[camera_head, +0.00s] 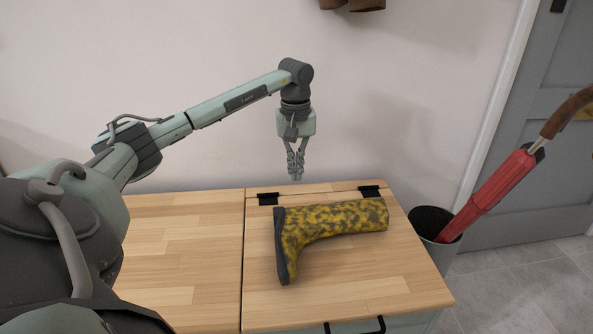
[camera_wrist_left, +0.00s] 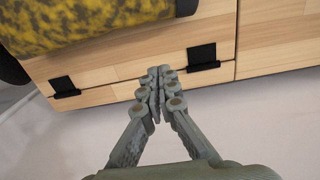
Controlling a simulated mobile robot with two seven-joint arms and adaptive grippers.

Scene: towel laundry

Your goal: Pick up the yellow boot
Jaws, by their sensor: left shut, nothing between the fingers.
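The yellow boot (camera_head: 332,227), mottled with dark patches and with a dark sole, lies on its side on the wooden bench top. Its sole faces left and its shaft points right. My left gripper (camera_head: 295,178) points down above the back edge of the bench, behind the boot and apart from it. Its fingers are shut and empty. In the left wrist view the gripper (camera_wrist_left: 158,75) is shut, and part of the boot (camera_wrist_left: 80,22) shows at the top left. My right gripper is not in view.
The wooden bench top (camera_head: 190,240) has black hinges (camera_head: 268,199) at the back and a dark handle at the front. A dark bin (camera_head: 432,222) holding a red umbrella (camera_head: 490,190) stands to the right, near a grey door (camera_head: 540,140). The bench's left part is clear.

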